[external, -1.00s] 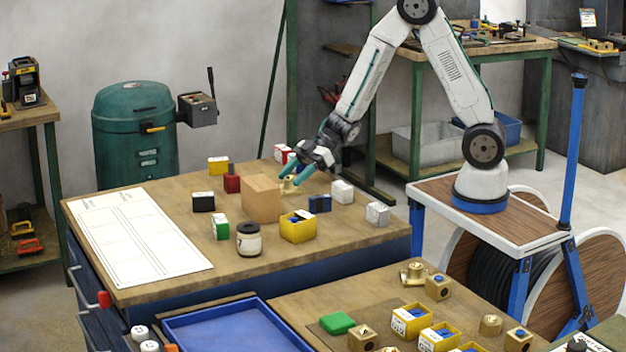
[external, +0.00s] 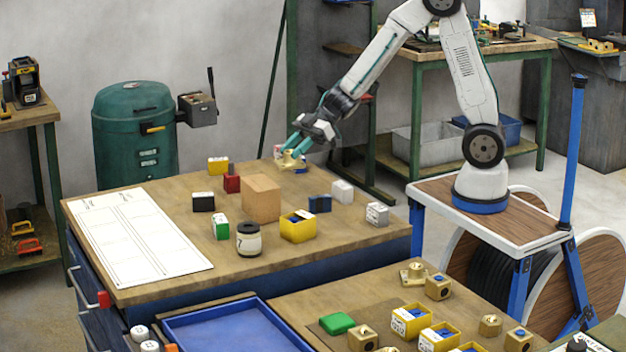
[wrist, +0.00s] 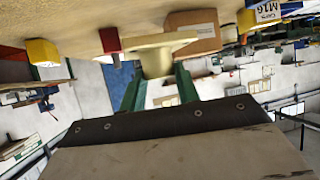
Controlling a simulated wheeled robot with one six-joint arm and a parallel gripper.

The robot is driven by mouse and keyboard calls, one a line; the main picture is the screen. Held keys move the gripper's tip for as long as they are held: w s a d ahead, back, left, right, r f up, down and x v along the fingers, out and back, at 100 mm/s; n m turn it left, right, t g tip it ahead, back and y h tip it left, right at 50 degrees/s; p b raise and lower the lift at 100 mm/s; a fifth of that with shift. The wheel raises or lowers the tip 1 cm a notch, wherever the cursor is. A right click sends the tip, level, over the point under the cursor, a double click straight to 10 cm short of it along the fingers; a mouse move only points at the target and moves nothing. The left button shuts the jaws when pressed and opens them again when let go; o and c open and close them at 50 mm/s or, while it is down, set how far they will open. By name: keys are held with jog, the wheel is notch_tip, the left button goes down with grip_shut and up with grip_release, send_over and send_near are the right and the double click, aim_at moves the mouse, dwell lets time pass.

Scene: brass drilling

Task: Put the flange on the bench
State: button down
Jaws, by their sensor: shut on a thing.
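The flange (external: 289,162), a pale brass piece with a wide plate, is held between the teal fingertips of my gripper (external: 295,150). It appears raised above the back part of the wooden bench top (external: 150,275). In the wrist view the flange (wrist: 157,62) sits between the two green fingers, with its plate towards the bench top (wrist: 75,15). My gripper (wrist: 158,88) is shut on it. The exact gap between flange and bench cannot be told.
A cardboard box (external: 261,198), a yellow bin (external: 298,228), a jar (external: 249,240) and several small blocks stand on the bench. A white printed sheet (external: 135,238) covers its left side. A nearer table (external: 285,303) holds more brass parts.

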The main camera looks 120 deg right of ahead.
jog(key=shift+r, duration=1.5)
notch_tip(320, 180, up, 5)
jog(key=shift+f, duration=0.1)
jog(key=a+n+g+y, duration=0.6)
jog(key=a+n+y, duration=0.3)
jog(key=a, duration=2.5)
jog(key=s+a+n+g, duration=1.1)
jog(key=s+a, duration=1)
jog(key=a, duration=0.2)
notch_tip(320, 180, down, 18)
jog(key=w+a, duration=0.2)
jog(key=w, duration=0.2)
jog(key=w+a+f, duration=0.1)
jog(key=w+a, duration=0.2)
jog(key=w, duration=0.2)
jog(key=w+a, duration=0.3)
jog(key=w, duration=0.2)
jog(key=shift+w+f, duration=0.2)
jog(key=shift+f, duration=1.85)
